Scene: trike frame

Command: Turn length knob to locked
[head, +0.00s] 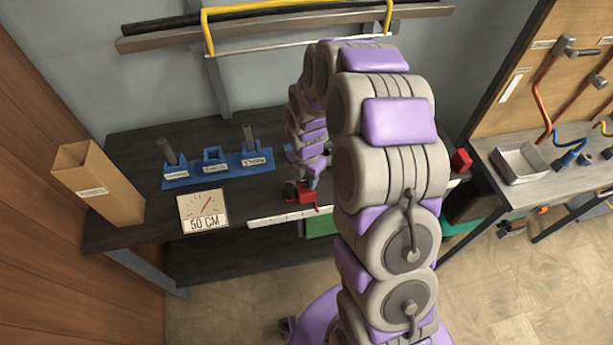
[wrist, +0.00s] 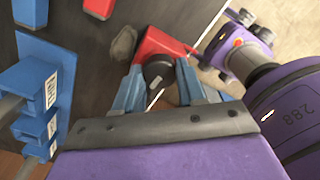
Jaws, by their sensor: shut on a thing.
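The length knob (wrist: 158,72) is round and black with a pale mark on its face. It sits beside a red block (wrist: 158,44) in the wrist view. My gripper (wrist: 158,80) has blue fingers on both sides of the knob and is shut on it. In the head view the red block (head: 299,193) sits at the bench's front edge, by a white rule strip (head: 282,217). My gripper (head: 313,172) is just behind it, largely hidden by my arm. The knob is too small to make out in the head view.
A "50 CM" sign (head: 204,212) and a cardboard box (head: 100,182) stand at the left of the dark bench (head: 125,236). Blue holders (head: 215,168) stand farther back; one also shows in the wrist view (wrist: 36,85). A second bench with a tray (head: 519,161) stands at right.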

